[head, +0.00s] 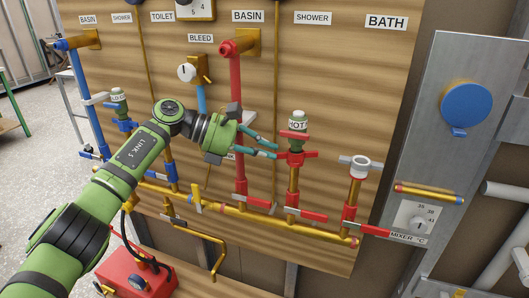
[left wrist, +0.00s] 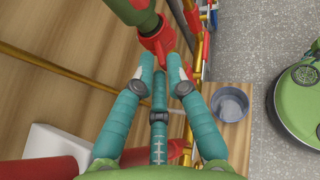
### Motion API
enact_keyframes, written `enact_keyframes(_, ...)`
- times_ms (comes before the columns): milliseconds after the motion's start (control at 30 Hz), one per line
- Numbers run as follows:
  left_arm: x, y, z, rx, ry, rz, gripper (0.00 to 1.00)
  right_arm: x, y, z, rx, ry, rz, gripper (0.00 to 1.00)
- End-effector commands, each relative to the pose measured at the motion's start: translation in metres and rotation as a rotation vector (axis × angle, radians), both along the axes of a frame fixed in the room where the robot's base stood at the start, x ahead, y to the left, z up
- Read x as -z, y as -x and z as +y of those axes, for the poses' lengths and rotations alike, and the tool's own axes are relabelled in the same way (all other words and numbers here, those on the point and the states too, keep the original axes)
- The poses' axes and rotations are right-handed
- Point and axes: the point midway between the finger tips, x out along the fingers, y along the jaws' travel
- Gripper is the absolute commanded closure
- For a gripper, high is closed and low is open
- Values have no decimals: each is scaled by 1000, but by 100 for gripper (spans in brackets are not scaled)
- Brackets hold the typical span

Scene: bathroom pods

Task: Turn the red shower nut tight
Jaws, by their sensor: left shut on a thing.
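The red shower nut (head: 297,159) is on the vertical brass pipe under the green fitting marked HOT (head: 298,122), on the wooden board. It has side lugs. My left gripper (head: 276,149) reaches it from the left, its teal fingers closed in on the nut's left side. In the left wrist view the red nut (left wrist: 157,40) is at the fingertips, and my left gripper (left wrist: 160,62) is shut on it. The fingertips partly cover the nut, so the exact contact is hard to see. My right gripper is not in view.
A red basin pipe (head: 238,130) stands close left of the nut, behind my gripper. A brass manifold (head: 262,222) with red valve levers runs below. A white-ringed bath fitting (head: 360,166) is to the right. A grey panel (head: 440,150) borders the board.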

Motion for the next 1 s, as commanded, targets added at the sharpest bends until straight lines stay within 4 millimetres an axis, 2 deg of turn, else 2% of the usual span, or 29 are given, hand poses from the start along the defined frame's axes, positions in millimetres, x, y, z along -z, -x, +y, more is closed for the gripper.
enact_keyframes(533,-2,-1,-1,13,3,-1,100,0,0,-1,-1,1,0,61)
enact_keyframes(567,-2,-1,-1,13,3,-1,74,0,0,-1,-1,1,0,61)
enact_keyframes(600,-2,-1,0,13,3,-1,69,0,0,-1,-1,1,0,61)
enact_keyframes(1000,-3,-1,6,12,-1,1,69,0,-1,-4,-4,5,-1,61)
